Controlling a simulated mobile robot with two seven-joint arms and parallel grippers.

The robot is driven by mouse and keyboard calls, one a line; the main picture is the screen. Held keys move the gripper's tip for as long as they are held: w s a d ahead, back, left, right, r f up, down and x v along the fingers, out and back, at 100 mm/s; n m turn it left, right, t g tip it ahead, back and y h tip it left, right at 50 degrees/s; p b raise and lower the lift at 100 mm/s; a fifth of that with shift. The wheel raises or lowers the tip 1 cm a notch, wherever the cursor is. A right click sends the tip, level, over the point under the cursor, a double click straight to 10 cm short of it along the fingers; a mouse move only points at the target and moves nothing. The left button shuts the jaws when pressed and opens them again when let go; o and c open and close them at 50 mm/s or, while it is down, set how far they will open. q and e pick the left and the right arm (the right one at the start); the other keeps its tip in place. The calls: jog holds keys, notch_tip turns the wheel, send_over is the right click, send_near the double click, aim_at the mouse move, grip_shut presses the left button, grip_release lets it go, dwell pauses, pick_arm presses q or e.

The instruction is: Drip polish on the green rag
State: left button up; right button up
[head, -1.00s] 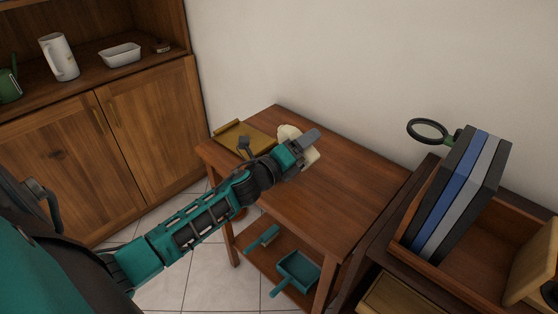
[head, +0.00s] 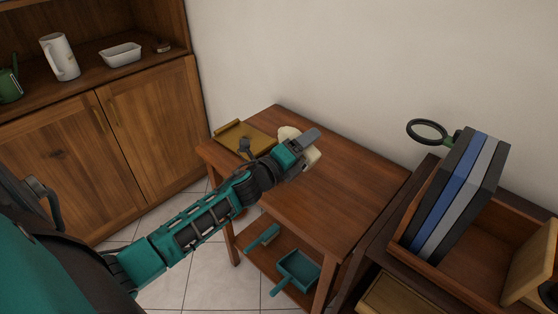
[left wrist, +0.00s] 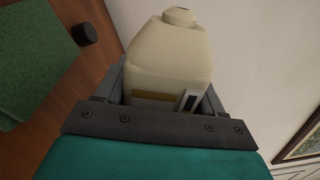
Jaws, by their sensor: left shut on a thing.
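My left gripper (head: 300,150) is shut on a cream polish bottle (left wrist: 165,55). The bottle also shows in the head view (head: 314,155), partly hidden by the gripper, above the wooden side table. In the left wrist view the bottle stands between the two fingers, its narrow cap toward the top of the picture and a label low on its side. The green rag (left wrist: 38,50) lies flat on brown wood at the left of the wrist view, apart from the bottle. I cannot make out the rag in the head view. My right gripper is not in view.
A mustard tray (head: 232,131) lies on the far left of the side table (head: 345,190), whose right part is bare. A small dark round thing (left wrist: 84,33) is beside the rag. A teal dustpan (head: 297,270) sits on the lower shelf. Upright binders (head: 455,190) stand at right.

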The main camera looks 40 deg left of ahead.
pick_arm(q)
jog(key=shift+f+n, duration=0.3)
jog(key=shift+f, duration=0.05)
dwell(0.6)
jog(key=shift+r, duration=0.1)
jog(key=shift+d+n, duration=0.1)
jog(key=shift+n, duration=0.2)
jog(key=shift+n, duration=0.3)
jog(key=shift+r, duration=0.1)
